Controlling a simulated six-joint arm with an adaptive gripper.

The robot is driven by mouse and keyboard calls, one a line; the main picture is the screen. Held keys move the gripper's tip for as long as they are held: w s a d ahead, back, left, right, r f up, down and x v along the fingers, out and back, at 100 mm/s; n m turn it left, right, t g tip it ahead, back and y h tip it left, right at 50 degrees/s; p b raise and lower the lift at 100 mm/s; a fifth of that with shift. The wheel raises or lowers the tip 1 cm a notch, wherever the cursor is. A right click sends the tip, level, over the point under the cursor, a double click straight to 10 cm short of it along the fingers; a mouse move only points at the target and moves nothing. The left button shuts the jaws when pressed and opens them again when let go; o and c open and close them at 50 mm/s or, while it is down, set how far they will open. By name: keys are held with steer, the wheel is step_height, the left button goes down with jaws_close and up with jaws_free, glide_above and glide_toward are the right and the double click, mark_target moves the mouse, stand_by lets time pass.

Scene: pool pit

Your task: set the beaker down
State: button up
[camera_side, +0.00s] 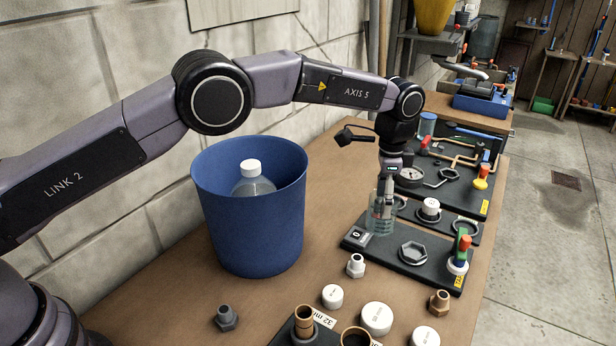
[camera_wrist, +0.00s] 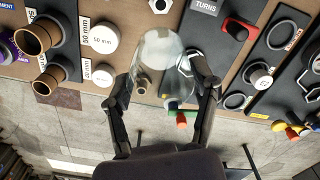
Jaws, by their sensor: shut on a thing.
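The clear glass beaker (camera_side: 374,222) is at the back left of a black board (camera_side: 432,268), beside a counter marked 0. My gripper (camera_side: 386,200) points down at it from above, with its fingers at the glass. In the wrist view the beaker (camera_wrist: 158,52) sits between the two fingers of my gripper (camera_wrist: 164,78), which is shut on it. It looks empty and about upright. I cannot tell whether its base touches the board or hangs just above it.
A blue bin (camera_side: 248,225) with a bottle (camera_side: 253,183) stands left. White caps (camera_side: 377,318) and fittings (camera_side: 356,265) lie in front. Bare wooden bench (camera_side: 325,215) lies between bin and board.

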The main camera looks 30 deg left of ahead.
steer(key=shift+m, duration=0.7)
steer(key=shift+s+d+f, duration=0.15)
steer(key=shift+d+f, duration=0.85)
steer(key=shift+f, duration=1.2)
steer(key=shift+s+d+f, duration=0.15)
steer(key=shift+d+f, duration=0.8)
steer(key=shift+f, duration=1.3)
steer(key=shift+s+d+f, duration=0.15)
steer(key=shift+d+f, duration=0.85)
steer(key=shift+f, duration=1.2)
steer(key=o, duration=1.2)
